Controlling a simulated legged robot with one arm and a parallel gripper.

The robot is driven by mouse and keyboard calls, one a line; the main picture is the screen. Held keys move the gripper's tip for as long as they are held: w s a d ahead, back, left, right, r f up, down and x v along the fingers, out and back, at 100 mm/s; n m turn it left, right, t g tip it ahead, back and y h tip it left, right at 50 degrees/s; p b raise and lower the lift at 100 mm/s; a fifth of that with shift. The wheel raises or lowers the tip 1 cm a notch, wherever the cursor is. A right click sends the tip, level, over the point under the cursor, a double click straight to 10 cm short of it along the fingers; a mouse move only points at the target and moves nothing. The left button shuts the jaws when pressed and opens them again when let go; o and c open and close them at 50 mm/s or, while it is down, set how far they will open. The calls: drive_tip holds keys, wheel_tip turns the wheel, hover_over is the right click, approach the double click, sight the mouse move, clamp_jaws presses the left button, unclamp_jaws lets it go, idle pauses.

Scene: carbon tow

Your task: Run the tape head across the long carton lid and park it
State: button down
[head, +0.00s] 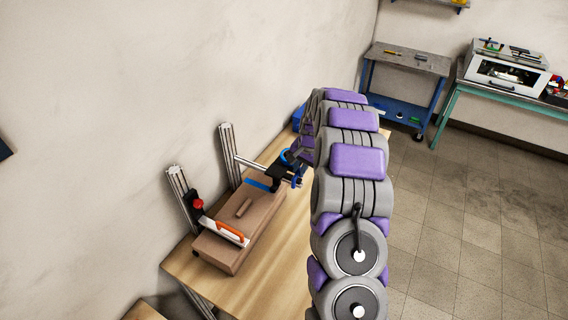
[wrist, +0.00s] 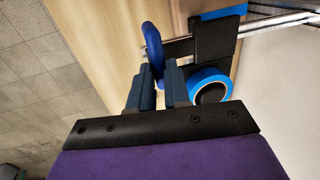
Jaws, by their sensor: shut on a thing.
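The long brown carton (head: 218,251) lies on the wooden bench, its lid facing up. The black tape head (head: 281,184) is at the carton's far end, on a metal rail. My gripper (wrist: 160,78) is shut on the tape head's blue handle (wrist: 152,42), which stands between the fingers. In the wrist view the blue tape roll (wrist: 208,86) sits just right of the fingers, beside the head's black body (wrist: 213,40). A strip of blue tape (head: 258,184) shows at the lid's far end. My arm partly hides the area around the head.
Two metal uprights (head: 229,152) stand between carton and wall. A red knob (head: 198,203) and an orange handle (head: 230,231) are at the carton's near end. A small brown piece (head: 243,208) lies on the lid. The bench (head: 270,272) is bare in front.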

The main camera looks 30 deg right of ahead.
drive_tip(key=shift+s+d, duration=0.7)
drive_tip(key=shift+s, duration=0.3)
drive_tip(key=shift+s+d, duration=0.65)
drive_tip(key=shift+s, duration=0.35)
drive_tip(key=c, duration=1.3)
unclamp_jaws()
drive_tip(key=shift+s+d+r, duration=0.1)
drive_tip(key=shift+s, duration=0.1)
drive_tip(key=shift+o, duration=1)
drive_tip(key=shift+d, duration=0.1)
drive_tip(key=shift+w, duration=0.1)
wheel_tip(320, 180, up, 17)
drive_tip(key=s+d, duration=0.2)
drive_tip(key=shift+s+b, duration=0.35)
drive_tip(key=shift+b, duration=0.05)
drive_tip(key=shift+f, duration=0.2)
